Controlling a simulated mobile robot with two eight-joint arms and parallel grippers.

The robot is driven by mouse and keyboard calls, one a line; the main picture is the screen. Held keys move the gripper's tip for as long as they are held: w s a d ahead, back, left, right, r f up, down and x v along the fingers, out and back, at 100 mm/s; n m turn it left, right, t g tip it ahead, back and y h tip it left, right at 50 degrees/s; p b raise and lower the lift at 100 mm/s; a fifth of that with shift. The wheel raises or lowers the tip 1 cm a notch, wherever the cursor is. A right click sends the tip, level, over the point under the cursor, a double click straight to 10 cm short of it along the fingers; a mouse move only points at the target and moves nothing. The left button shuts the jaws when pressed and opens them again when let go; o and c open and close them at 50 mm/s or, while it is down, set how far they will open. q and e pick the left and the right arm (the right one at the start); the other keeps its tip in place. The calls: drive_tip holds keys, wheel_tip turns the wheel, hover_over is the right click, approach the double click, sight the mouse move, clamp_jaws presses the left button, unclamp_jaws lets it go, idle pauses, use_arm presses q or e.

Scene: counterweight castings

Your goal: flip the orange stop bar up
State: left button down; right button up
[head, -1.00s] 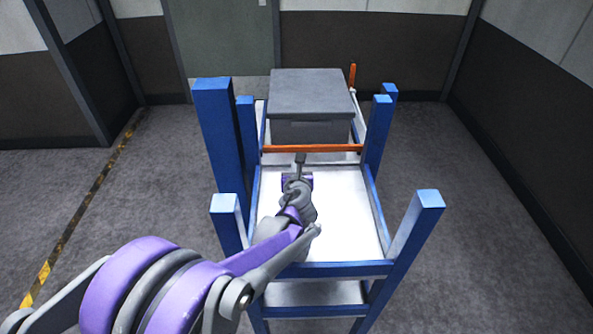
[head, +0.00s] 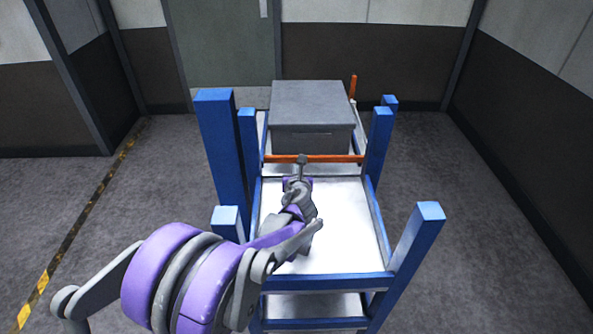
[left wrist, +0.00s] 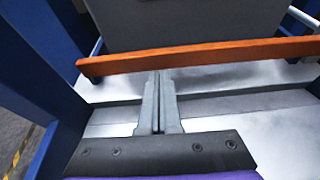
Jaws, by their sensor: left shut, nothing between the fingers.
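The orange stop bar (head: 335,158) lies across the blue rack in front of the grey casting (head: 312,112). In the left wrist view the bar (left wrist: 215,55) runs across the picture, slightly tilted, just beyond my fingertips. My left gripper (head: 302,160) is shut and empty, its tip at the bar's near side around the middle. The left wrist view shows the closed fingers (left wrist: 157,76) just below the bar; I cannot tell whether they touch it. My right gripper is not in view.
The blue rack has tall posts, with one thick post (head: 222,150) at the left and a near right post (head: 420,240). A pale shelf (head: 345,215) lies bare in front of the bar. An upright orange piece (head: 353,87) stands behind the casting's right side. Floor is clear both sides.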

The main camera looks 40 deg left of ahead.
use_arm(q)
drive_tip(key=w+d+r+m+g+y+p, duration=0.1)
drive_tip(key=w+d+r+m, duration=0.2)
drive_tip(key=r, duration=0.8)
drive_tip(key=w+d+r+m+g+y+p, duration=0.1)
drive_tip(key=w+d+r+m+y+p, duration=0.1)
drive_tip(key=w+d+r, duration=0.4)
drive_tip(key=shift+d+r+m, duration=0.85)
drive_tip(key=shift+r+m, duration=0.05)
drive_tip(key=shift+r, duration=1.75)
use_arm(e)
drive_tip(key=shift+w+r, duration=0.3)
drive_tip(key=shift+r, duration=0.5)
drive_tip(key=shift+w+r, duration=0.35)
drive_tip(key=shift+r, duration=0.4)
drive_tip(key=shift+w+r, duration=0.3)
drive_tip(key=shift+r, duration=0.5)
use_arm(q)
drive_tip(key=shift+d, duration=0.15)
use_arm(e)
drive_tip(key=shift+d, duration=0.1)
